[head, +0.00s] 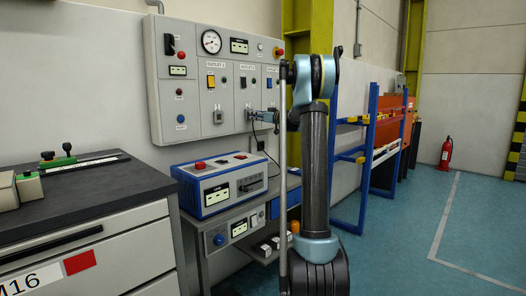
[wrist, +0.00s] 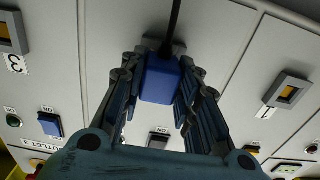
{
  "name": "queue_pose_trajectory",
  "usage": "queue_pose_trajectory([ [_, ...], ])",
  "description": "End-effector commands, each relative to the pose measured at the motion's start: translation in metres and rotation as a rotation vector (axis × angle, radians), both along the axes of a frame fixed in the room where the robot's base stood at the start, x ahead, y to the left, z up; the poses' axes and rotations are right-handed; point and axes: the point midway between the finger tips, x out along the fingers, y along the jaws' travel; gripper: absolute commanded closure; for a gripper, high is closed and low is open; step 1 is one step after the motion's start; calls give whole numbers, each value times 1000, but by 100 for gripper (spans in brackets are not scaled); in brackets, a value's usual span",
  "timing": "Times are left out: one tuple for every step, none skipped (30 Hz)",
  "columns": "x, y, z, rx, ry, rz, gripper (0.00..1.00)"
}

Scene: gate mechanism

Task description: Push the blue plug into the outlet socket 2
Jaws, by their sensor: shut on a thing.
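The blue plug (wrist: 161,80) is between the fingers of my gripper (wrist: 160,92) in the wrist view, with a black cord running from it. My gripper is shut on it. The plug lies over outlet socket 2 (wrist: 179,47), between the sockets labelled 1 and 3; a grey rim of it shows behind the plug. I cannot tell how deep the plug sits. In the head view my gripper (head: 254,116) is up against the wall panel (head: 200,118) under the outlet 2 label, and the plug cannot be made out there.
The outlet 1 socket (wrist: 289,91) and the outlet 3 socket (wrist: 8,32) look empty in the wrist view. Below the panel, a blue and grey power unit (head: 222,183) stands on a bench. A dark-topped cabinet (head: 85,190) is at the left. Open floor lies at the right.

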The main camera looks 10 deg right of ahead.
Motion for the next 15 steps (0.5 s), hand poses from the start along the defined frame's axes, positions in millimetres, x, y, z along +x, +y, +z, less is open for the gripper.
queue_pose_trajectory([
  [1, 1, 0, 0, 0, 0, 95],
  [1, 1, 0, 0, 0, 0, 95],
  [1, 1, 0, 0, 0, 0, 95],
  [2, 1, 0, 0, 0, 0, 95],
  [2, 2, 0, 0, 0, 0, 95],
  [2, 2, 0, 0, 0, 0, 95],
  [3, 2, 0, 0, 0, 0, 95],
  [3, 3, 0, 0, 0, 0, 95],
  [3, 3, 0, 0, 0, 0, 95],
  [3, 3, 0, 0, 0, 0, 95],
  [4, 3, 0, 0, 0, 0, 95],
  [4, 4, 0, 0, 0, 0, 95],
  [4, 4, 0, 0, 0, 0, 95],
  [5, 4, 0, 0, 0, 0, 95],
  [5, 5, 0, 0, 0, 0, 95],
])
